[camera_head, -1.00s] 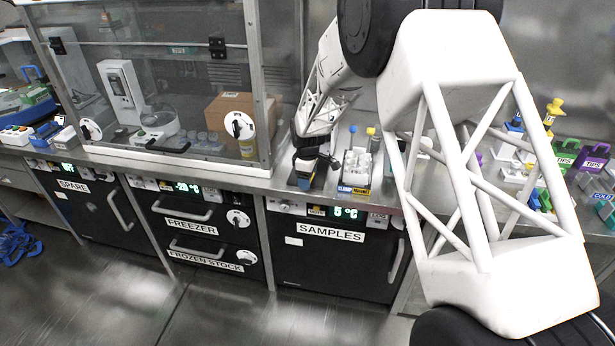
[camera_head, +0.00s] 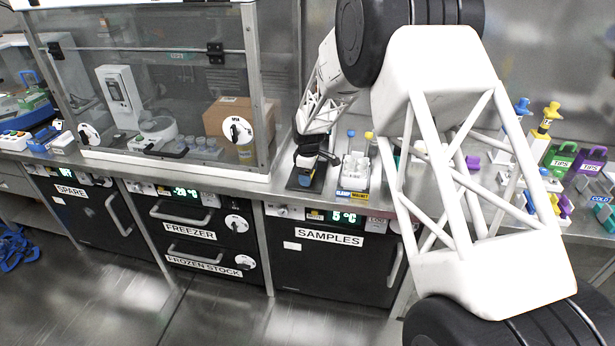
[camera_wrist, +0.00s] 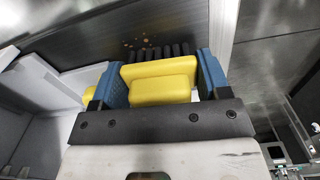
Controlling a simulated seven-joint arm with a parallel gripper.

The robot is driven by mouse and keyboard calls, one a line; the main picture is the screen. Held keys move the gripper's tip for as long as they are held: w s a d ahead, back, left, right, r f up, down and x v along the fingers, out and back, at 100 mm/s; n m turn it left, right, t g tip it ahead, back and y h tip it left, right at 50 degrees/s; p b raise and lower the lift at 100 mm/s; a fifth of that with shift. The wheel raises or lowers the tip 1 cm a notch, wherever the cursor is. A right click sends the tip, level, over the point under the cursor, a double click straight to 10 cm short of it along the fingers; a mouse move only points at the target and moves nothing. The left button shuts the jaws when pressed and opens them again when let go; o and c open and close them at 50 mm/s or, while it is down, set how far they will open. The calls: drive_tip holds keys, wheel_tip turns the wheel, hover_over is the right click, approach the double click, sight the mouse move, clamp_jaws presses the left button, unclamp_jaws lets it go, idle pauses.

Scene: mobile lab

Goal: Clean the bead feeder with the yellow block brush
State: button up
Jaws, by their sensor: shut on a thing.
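My gripper (camera_wrist: 161,76) is shut on the yellow block brush (camera_wrist: 160,92), with one blue finger pad on each side of it. The brush's dark bristles point away from the wrist camera. Several small brown specks (camera_wrist: 148,42) lie on a dark metallic surface just beyond the bristles. Whether the bristles touch that surface, I cannot tell. In the head view my gripper (camera_head: 307,163) is low over the bench, above a small dark plate with blue on it (camera_head: 304,182). The brush is hidden there. I cannot clearly identify the bead feeder in either view.
A white holder (camera_head: 356,172) with a blue and a yellow knob stands close to the right of my gripper. A glass-fronted cabinet (camera_head: 180,90) stands close on the left. Racks and coloured items (camera_head: 562,160) fill the bench at the far right.

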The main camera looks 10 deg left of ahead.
drive_tip(key=shift+w, duration=0.15)
drive_tip(key=shift+w, duration=1.55)
drive_tip(key=shift+w+d, duration=0.2)
drive_tip(key=shift+w, duration=0.25)
drive_tip(key=shift+c, duration=0.2)
drive_tip(key=shift+a+r, duration=0.25)
drive_tip(key=shift+a, duration=0.1)
drive_tip(key=shift+s+a, duration=0.2)
drive_tip(key=shift+s, duration=1.4)
drive_tip(key=shift+o, duration=0.2)
drive_tip(key=shift+s+f, duration=0.15)
drive_tip(key=shift+s, duration=0.3)
drive_tip(key=shift+s, duration=0.15)
